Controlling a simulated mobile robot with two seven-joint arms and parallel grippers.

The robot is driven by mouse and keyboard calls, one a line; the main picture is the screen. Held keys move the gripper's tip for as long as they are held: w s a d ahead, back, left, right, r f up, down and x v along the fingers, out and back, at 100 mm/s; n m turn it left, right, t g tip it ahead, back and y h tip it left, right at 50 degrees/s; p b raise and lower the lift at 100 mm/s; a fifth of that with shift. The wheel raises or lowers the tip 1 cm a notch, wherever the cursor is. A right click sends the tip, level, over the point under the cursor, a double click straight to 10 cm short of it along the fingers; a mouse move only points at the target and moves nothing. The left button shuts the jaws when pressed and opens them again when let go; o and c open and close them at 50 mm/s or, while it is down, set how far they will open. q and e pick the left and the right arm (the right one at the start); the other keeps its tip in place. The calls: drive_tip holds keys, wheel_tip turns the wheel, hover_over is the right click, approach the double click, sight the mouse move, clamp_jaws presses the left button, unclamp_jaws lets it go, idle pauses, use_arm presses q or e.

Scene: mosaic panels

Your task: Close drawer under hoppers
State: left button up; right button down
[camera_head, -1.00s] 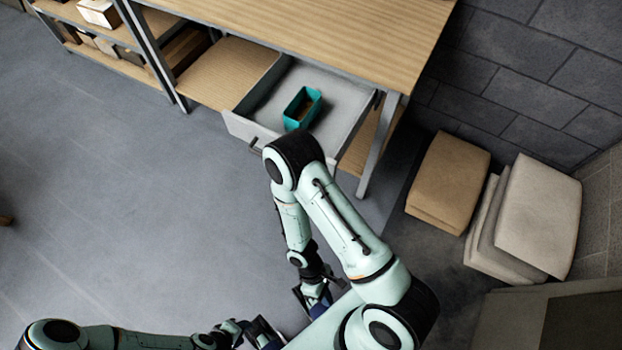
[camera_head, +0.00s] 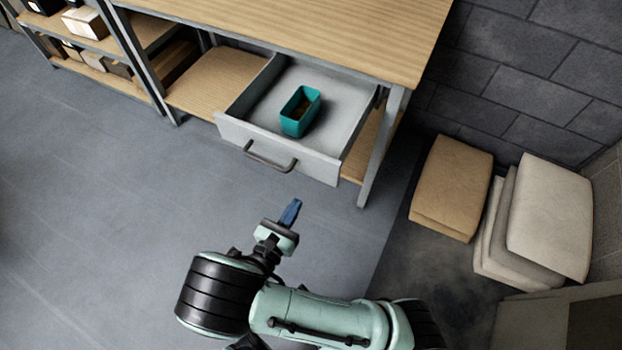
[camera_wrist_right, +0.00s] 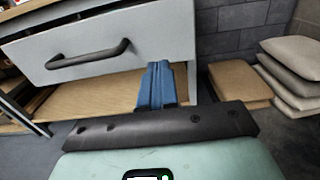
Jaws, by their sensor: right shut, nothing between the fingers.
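The grey drawer (camera_head: 322,166) under the wooden bench top is pulled open toward me. Its front has a dark bar handle (camera_head: 270,158). A teal box (camera_head: 300,112) sits inside the drawer. My right gripper (camera_head: 291,211) is shut and empty, a short way in front of the drawer, with blue fingers pointing toward it. In the right wrist view the drawer front (camera_wrist_right: 160,38) fills the upper left, and the handle (camera_wrist_right: 90,56) lies left of the blue fingertips (camera_wrist_right: 157,72). I cannot see hoppers. My left gripper is out of view.
The wooden bench (camera_head: 330,28) has a grey metal leg (camera_head: 380,150) right of the drawer. Shelves with boxes (camera_head: 85,22) stand at the upper left. Tan and pale sacks (camera_head: 450,187) lie stacked by the wall at right. The floor left of my right gripper is clear.

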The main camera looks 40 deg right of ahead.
sight(317, 170)
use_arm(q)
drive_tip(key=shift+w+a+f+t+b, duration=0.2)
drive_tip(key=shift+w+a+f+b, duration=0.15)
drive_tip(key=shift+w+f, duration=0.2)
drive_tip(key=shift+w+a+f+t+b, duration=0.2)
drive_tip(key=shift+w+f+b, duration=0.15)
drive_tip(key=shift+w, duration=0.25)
use_arm(e)
drive_tip(key=x, duration=1)
drive_tip(key=shift+s, duration=0.1)
drive_tip(key=shift+d, duration=0.1)
drive_tip(key=p+x, duration=0.2)
drive_tip(key=x, duration=0.9)
drive_tip(key=shift+d+r+p, duration=0.1)
drive_tip(key=shift+d+p, duration=0.05)
drive_tip(key=shift+p, duration=0.2)
drive_tip(key=x, duration=1.9)
drive_tip(key=shift+f, duration=0.25)
drive_tip(key=shift+d, duration=0.4)
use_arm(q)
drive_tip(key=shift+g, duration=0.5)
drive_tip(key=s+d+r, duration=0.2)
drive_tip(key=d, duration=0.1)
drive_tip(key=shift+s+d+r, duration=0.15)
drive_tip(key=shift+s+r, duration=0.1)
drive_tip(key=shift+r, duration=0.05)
use_arm(e)
drive_tip(key=shift+d+r, duration=0.1)
drive_tip(key=shift+r, duration=0.2)
